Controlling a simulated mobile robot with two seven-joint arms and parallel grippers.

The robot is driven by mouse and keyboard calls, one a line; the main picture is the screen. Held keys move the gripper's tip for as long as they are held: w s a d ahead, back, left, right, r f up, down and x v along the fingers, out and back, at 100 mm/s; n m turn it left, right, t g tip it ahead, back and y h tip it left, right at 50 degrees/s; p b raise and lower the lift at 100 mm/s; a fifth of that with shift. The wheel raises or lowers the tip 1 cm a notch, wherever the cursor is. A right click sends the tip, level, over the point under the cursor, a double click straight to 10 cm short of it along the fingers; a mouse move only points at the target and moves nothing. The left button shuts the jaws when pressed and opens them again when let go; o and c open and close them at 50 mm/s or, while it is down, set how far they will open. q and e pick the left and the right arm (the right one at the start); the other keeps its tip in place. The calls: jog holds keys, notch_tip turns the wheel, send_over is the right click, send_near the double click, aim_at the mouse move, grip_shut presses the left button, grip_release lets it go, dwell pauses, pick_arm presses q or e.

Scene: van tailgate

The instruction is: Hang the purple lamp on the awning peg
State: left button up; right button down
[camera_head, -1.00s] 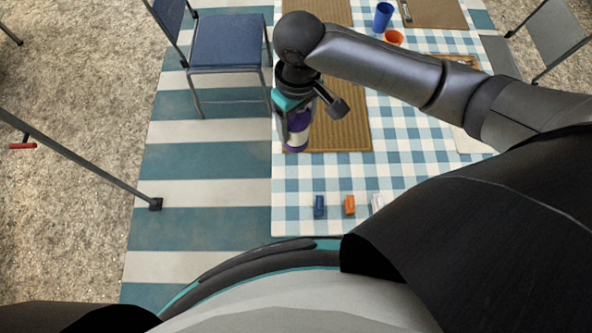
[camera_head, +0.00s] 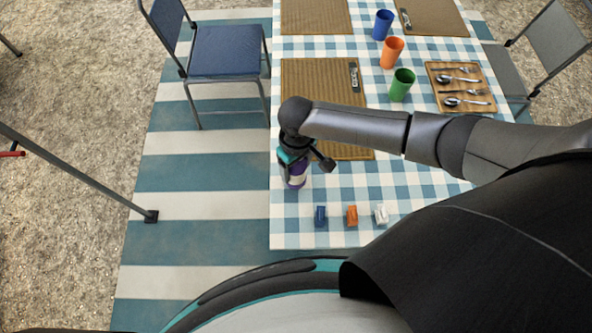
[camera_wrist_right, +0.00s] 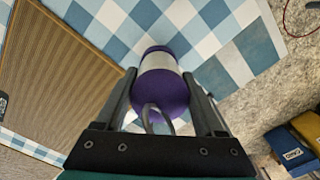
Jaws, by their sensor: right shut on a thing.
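The purple lamp (camera_head: 297,179) has a pale band and shows below my right gripper (camera_head: 297,163), near the left edge of the table. The right wrist view shows the lamp (camera_wrist_right: 162,88) between the two fingers of my right gripper (camera_wrist_right: 160,78), which is shut on it. A wire handle loops toward the palm. I cannot tell whether the lamp's base touches the tablecloth. A red peg (camera_head: 11,154) sticks out from the slanting grey pole (camera_head: 80,172) at the far left. My left gripper is not in view.
The checked table (camera_head: 400,190) bears woven mats (camera_head: 315,80), blue (camera_head: 382,25), orange (camera_head: 392,52) and green (camera_head: 402,85) cups, a cutlery tray (camera_head: 435,88) and small blocks (camera_head: 351,215). A blue chair (camera_head: 226,52) stands left of it. Striped floor between pole and table is clear.

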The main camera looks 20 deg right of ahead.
jog(key=shift+f+p, duration=0.3)
jog(key=shift+f, duration=0.75)
jog(key=shift+f, duration=0.1)
grip_release()
jog(key=shift+f+b, duration=0.15)
jog(key=shift+b, duration=0.35)
jog(key=r+p, duration=0.1)
jog(key=r, duration=0.4)
jog(key=r+p, duration=0.1)
jog(key=r, duration=0.4)
jog(key=r+p, duration=0.2)
jog(key=r, duration=0.3)
jog(key=shift+d+r, duration=0.2)
jog(key=shift+d, duration=0.15)
